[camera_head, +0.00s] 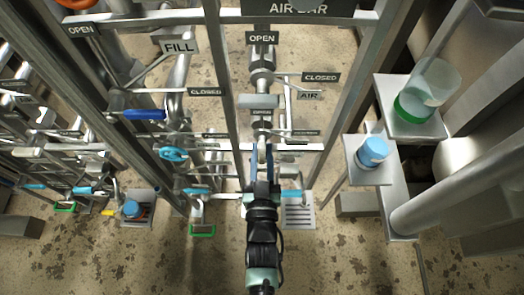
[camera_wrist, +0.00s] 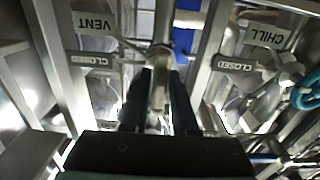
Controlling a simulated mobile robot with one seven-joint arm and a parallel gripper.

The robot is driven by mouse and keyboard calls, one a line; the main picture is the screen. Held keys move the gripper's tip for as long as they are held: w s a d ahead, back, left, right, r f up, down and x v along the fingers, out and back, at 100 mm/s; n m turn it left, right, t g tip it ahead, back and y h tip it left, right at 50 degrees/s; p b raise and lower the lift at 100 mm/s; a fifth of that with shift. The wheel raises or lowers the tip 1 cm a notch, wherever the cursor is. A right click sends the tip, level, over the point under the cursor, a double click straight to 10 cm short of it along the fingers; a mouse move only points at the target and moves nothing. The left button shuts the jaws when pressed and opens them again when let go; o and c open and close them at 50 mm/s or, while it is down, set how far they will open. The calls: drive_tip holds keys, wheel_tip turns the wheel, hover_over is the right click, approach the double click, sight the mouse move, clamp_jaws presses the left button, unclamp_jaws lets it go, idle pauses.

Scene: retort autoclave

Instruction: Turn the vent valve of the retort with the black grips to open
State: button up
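My gripper (camera_head: 262,150) is at the middle of the head view, pointing up the picture into the pipework. Its two dark blue fingers are apart, and they also show in the wrist view (camera_wrist: 161,75). A steel piece (camera_wrist: 158,85) shows between them; I cannot tell whether they touch it. An upside-down VENT sign (camera_wrist: 95,20) is left of the fingers in the wrist view, with a CLOSED plate (camera_wrist: 93,60) near it. No black grip is clearly visible; the vent valve's handle cannot be made out.
A CHILL sign (camera_wrist: 266,36) and another CLOSED plate (camera_wrist: 235,65) are right of the fingers. Steel frame posts (camera_head: 222,80) flank the arm. A blue lever grip (camera_head: 144,114) and a teal handwheel (camera_head: 173,154) are at left. Jars stand on brackets (camera_head: 368,178) at right.

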drive_tip(key=shift+o, duration=1.4)
drive_tip(key=s, duration=1.3)
drive_tip(key=shift+p, duration=0.3)
